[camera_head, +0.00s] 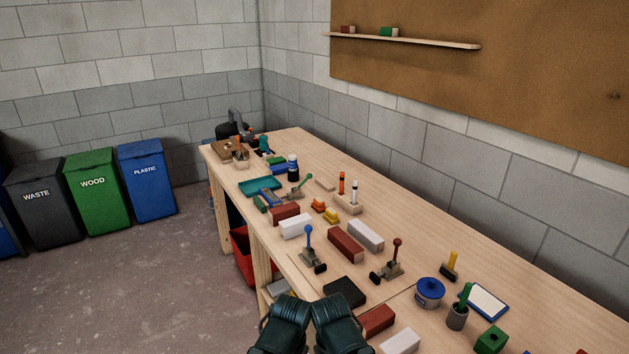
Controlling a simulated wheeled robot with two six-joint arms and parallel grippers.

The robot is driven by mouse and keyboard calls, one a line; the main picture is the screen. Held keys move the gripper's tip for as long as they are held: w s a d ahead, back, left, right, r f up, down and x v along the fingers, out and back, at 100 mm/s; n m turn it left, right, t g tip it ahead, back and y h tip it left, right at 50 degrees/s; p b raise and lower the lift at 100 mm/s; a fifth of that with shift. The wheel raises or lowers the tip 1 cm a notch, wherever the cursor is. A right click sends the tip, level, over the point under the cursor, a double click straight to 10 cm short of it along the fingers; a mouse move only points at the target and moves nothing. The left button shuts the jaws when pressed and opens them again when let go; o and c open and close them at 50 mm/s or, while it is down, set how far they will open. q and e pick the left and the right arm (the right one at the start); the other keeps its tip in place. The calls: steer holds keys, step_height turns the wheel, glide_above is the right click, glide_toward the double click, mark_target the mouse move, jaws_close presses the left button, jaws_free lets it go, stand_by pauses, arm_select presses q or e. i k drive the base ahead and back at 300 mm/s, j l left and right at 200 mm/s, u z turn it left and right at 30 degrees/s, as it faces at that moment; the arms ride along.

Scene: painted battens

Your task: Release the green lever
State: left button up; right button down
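The green lever (303,182) stands on a small grey base on the workbench (350,286), in the middle distance. Its green-knobbed handle leans up and to the right. Its base is small in view, and I cannot tell whether it presses on anything. A blue lever (309,241) and a dark red lever (396,251) stand nearer, both with handles close to upright. Two dark green parts of my own arms show at the bottom edge, well short of the green lever. I cannot make out any gripper fingers.
Battens surround the levers, among them a red one (284,211), a white one (295,227) and a dark red one (345,245). A teal tray (259,186) and a dark bottle (293,168) stand beyond the green lever. A block with two upright pens (348,206) is to its right.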

mark_target(309, 176)
steer(key=i+j, duration=0.2)
steer(key=j, duration=0.15)
steer(key=i+j+z, duration=0.1)
steer(key=i+j, duration=0.35)
steer(key=j, duration=0.2)
steer(key=i+j, duration=0.2)
steer(key=j, duration=0.15)
steer(key=i+j+z, duration=0.1)
steer(key=j, duration=0.25)
steer(key=i+j, duration=0.3)
steer(key=i+j+z, duration=0.1)
steer(key=j, duration=0.3)
steer(key=i+j, duration=0.25)
steer(key=j+z, duration=0.05)
steer(key=j, duration=0.05)
